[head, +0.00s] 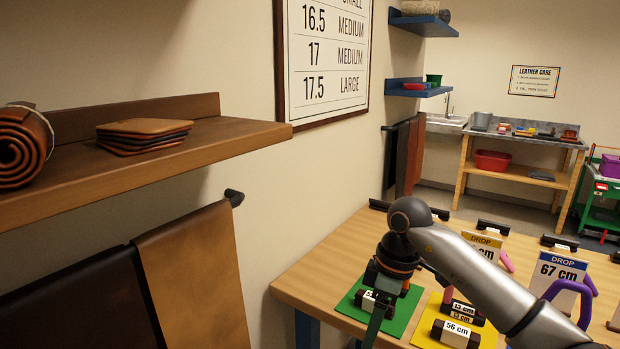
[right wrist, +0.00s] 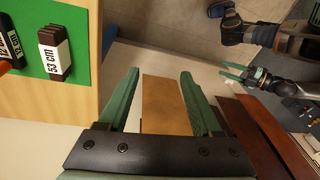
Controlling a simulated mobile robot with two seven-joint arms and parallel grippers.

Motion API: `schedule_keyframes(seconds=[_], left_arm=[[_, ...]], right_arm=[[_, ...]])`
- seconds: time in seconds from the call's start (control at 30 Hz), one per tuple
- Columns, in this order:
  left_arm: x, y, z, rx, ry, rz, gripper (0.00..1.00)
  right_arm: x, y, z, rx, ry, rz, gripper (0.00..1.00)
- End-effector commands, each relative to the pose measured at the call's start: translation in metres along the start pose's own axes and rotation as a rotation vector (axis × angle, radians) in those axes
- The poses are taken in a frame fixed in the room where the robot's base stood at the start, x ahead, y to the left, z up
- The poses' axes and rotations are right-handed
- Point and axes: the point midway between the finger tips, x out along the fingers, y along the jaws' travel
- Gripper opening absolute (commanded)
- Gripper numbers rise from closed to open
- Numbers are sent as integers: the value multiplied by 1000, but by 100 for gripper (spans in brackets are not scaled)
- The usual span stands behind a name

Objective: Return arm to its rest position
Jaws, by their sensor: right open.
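My right arm comes in from the right in the head view and bends down over the near left of the wooden table (head: 325,262). Its gripper (head: 374,322) hangs by the green mat (head: 400,318); the arm partly hides the mat. In the right wrist view the gripper (right wrist: 160,90) has its two green fingers wide apart, with nothing between them. The hanging tan leather (right wrist: 166,105) shows beyond the fingers. My left gripper (right wrist: 240,73) is small at upper right in the right wrist view, away from the table, its finger gap unclear.
A wooden shelf (head: 235,137) with a leather roll (head: 22,147) and stacked leather squares (head: 143,135) juts out at left. A labelled 53 cm block (right wrist: 55,52) lies on the green mat. A yellow mat (head: 430,335) and drop signs (head: 558,278) stand to the right.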

Motion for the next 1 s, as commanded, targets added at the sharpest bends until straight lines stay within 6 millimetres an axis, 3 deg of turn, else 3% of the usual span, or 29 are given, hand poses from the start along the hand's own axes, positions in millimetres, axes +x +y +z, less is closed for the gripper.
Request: schedule_keyframes(seconds=[0.1,0.27,0.4,0.57,0.67,0.8,0.87,1.0], left_arm=[[-2,0,-6,1,5,-1,50],[-4,-1,-16,3,19,-2,50],[-8,0,-18,2,16,-1,50],[-12,0,-22,2,15,-1,50],[-14,0,-23,2,13,-1,50],[-18,1,-26,1,11,-1,50],[-19,1,-27,1,11,-1,50],[-23,1,-30,1,10,-1,50]], right_arm=[[33,-35,-31,-185,187,-132,66],[58,-93,-77,-407,541,-276,66],[54,-138,-112,-510,952,-324,66],[30,-155,-129,-450,1397,-226,66],[18,-145,-125,-319,1606,-88,66],[20,-115,-98,-47,1752,158,66],[30,-100,-80,84,1756,269,66],[73,-75,-22,392,1627,493,66]])
